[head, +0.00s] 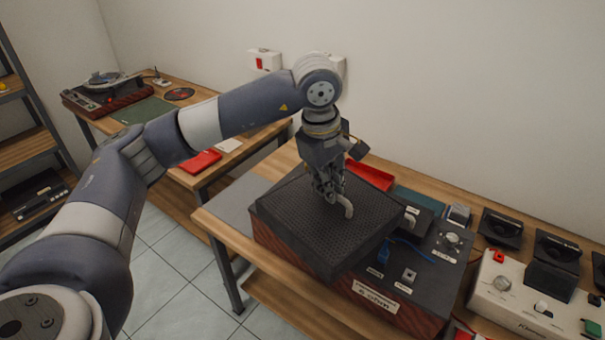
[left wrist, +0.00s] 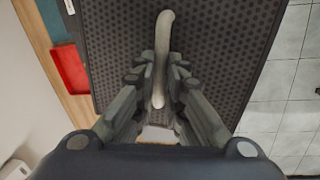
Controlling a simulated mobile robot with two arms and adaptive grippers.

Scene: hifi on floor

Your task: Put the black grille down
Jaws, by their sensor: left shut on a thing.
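The black grille (head: 300,225) is a flat, dark perforated panel with a pale curved handle (head: 348,211) on its top. It lies roughly level over the left part of a wood-sided hifi unit (head: 385,310); I cannot tell whether it touches the unit. My left gripper (head: 340,197) points down from above and is shut on the grille's handle. In the left wrist view the grille (left wrist: 220,40) fills the middle, and the pale handle (left wrist: 163,45) stands between my fingers (left wrist: 161,85). My right gripper is not in view.
A red tray (head: 370,177) lies behind the grille. A blue cable (head: 385,250) and small parts sit on the unit's right side. A cream device (head: 525,305) and several black boxes stand farther right. A turntable (head: 105,90) is on the back-left table.

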